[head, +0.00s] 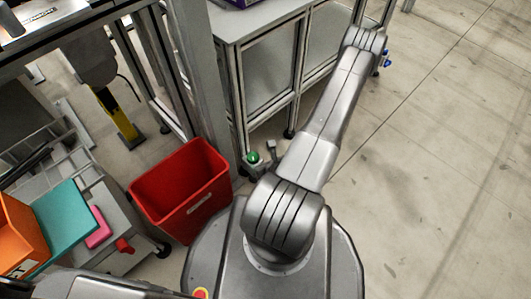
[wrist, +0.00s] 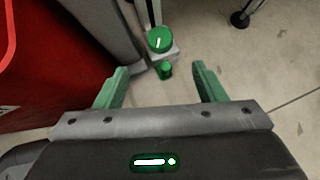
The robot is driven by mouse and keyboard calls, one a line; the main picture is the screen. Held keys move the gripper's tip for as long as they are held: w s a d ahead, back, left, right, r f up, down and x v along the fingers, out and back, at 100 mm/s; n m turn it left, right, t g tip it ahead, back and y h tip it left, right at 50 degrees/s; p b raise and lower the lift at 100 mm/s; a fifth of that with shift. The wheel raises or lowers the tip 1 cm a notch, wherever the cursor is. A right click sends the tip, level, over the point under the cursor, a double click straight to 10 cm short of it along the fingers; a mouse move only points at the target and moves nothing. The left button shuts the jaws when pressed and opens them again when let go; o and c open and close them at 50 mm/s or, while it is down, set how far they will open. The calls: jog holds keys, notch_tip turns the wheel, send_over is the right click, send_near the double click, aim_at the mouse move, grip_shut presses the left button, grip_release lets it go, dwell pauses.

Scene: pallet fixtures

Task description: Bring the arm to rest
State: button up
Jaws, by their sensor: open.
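In the wrist view my gripper (wrist: 159,68) has its two green fingers spread wide apart, with nothing held between them. Past the fingertips, lower down, a green round-topped thing (wrist: 160,40) and a small green piece show near the floor. My grey arm (head: 325,115) rises from my base and stretches up and to the right in the head view, beside the metal frame table. I cannot make out my gripper in the head view; it seems hidden behind the arm.
A red bin (head: 183,190) stands left of my base, and its side fills the left of the wrist view (wrist: 45,60). A metal post (head: 205,90) and frame table (head: 262,60) stand close ahead. A cart (head: 125,225) with an orange box (head: 20,235) is at left. Floor at right is clear.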

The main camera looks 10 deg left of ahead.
aim_at(253, 157)
jog(key=shift+f, duration=0.15)
jog(key=b+x, duration=0.4)
jog(key=x, duration=0.9)
jog(key=shift+w+a+f, duration=0.15)
jog(key=shift+w+a, duration=0.05)
jog(key=shift+w, duration=0.05)
